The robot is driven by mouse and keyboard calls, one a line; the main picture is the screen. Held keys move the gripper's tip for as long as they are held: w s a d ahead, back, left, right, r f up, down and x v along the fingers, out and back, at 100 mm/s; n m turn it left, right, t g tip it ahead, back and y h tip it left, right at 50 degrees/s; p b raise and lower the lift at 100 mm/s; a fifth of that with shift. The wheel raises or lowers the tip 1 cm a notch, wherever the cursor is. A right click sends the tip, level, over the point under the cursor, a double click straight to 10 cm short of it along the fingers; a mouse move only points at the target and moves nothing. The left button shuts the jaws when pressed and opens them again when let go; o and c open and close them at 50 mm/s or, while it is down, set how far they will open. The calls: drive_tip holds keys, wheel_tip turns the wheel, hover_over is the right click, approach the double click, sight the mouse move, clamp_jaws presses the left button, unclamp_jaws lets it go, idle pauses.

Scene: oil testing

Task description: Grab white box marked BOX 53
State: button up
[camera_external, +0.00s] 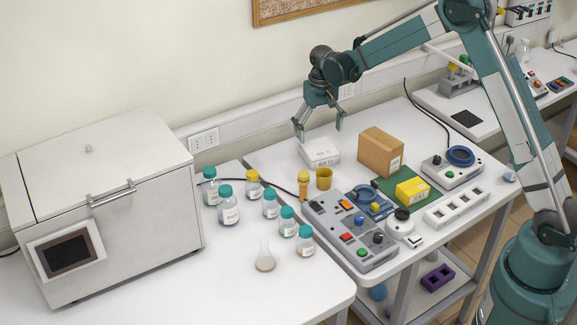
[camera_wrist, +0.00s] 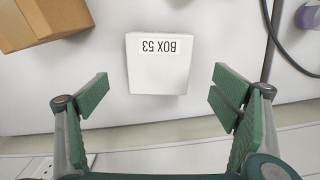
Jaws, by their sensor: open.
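The white box marked BOX 53 (camera_wrist: 158,66) lies on the white table in the wrist view, its label upside down near its top edge. In the external view the white box (camera_external: 320,152) sits near the back of the table, left of the brown box. My gripper (camera_external: 319,137) is above the box and points down, with its jaws spread and nothing between them. In the wrist view my gripper's green finger pads (camera_wrist: 158,100) stand wide apart, one on each side below the box, with the box centred between and beyond them.
A brown box (camera_external: 381,152) stands close on the right. A yellow cup (camera_external: 324,178) and an orange-brown tube (camera_external: 303,185) stand in front. A grey control panel (camera_external: 350,228) and several bottles are nearer. The wall rail (camera_external: 260,130) runs behind.

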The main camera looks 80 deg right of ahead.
sight(319, 147)
drive_tip(key=shift+d+f, duration=0.1)
drive_tip(key=shift+f, duration=0.05)
drive_tip(key=shift+f, duration=1.25)
drive_tip(key=shift+f, duration=0.1)
drive_tip(key=shift+f+p, duration=0.7)
drive_tip(key=shift+f, duration=1.8)
drive_tip(key=shift+c, duration=0.7)
drive_tip(key=c, duration=1)
